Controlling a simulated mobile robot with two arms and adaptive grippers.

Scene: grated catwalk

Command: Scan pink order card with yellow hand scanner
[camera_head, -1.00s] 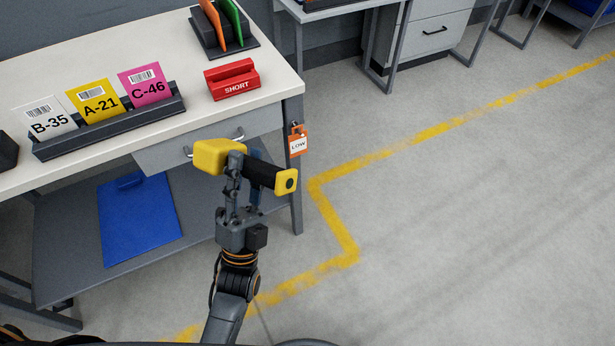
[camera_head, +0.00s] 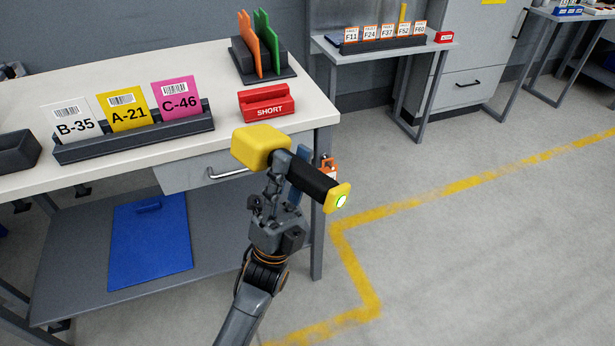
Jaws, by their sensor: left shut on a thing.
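The pink order card C-46 (camera_head: 177,98) stands in a dark card rack (camera_head: 135,143) on the white table, at the rack's right end, its barcode facing me. The yellow hand scanner (camera_head: 262,146) has a yellow head, a black handle and a yellow end cap with a lit green ring. My left gripper (camera_head: 287,182) is shut on the scanner's handle and holds it in front of the table's front edge. The scanner head is to the right of and lower in the picture than the pink card, apart from it. My right gripper is not in view.
White card B-35 (camera_head: 73,122) and yellow card A-21 (camera_head: 126,108) share the rack. A red SHORT holder (camera_head: 266,103) and a rack of orange and green dividers (camera_head: 263,62) stand to the right. A dark bin (camera_head: 16,152) is at left. A drawer handle (camera_head: 228,174) juts out below.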

